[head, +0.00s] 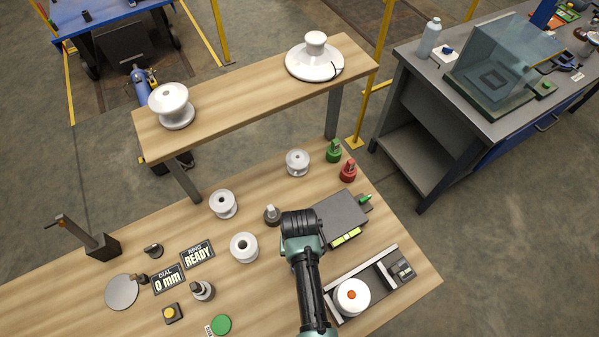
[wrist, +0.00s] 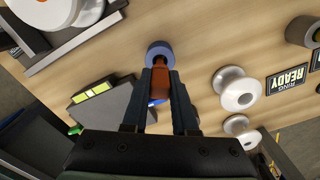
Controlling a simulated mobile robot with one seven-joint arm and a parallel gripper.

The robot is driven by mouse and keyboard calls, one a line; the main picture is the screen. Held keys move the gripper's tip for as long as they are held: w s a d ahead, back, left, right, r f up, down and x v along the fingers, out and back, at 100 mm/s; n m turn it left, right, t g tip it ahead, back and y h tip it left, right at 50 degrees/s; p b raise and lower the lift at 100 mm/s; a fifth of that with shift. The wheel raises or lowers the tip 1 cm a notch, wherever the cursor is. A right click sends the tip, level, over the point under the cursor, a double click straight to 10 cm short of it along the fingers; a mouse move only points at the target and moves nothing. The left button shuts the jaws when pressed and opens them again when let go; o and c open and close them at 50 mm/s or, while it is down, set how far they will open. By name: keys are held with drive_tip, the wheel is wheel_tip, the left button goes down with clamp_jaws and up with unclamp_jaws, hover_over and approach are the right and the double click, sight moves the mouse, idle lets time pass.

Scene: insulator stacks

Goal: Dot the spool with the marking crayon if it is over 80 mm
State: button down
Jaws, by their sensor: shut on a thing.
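My gripper (wrist: 167,92) is shut on an orange-brown stick, which looks like the marking crayon (wrist: 161,80). A round blue-grey piece (wrist: 160,47) surrounds or lies behind its far end; I cannot tell whether they are joined. In the head view my gripper (head: 298,222) covers this area. A white spool (head: 352,299) with an orange spot on top sits in a grey fixture (head: 385,277) at lower right. Other white spools stand on the bench (head: 244,247), (head: 222,204), (head: 298,162). The dial sign (head: 167,279) reads 0 mm.
A raised shelf (head: 240,98) carries two larger white insulators (head: 172,105), (head: 315,58). A grey box (head: 341,217) stands right of my gripper. The ring sign (head: 198,254) reads READY. Green (head: 333,152) and red (head: 348,171) pieces stand near the far right bench edge.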

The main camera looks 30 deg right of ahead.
drive_tip(key=shift+f+b, duration=1.45)
drive_tip(key=shift+f, duration=0.5)
drive_tip(key=c, duration=0.6)
unclamp_jaws()
drive_tip(key=shift+r, duration=0.1)
wheel_tip(320, 180, up, 13)
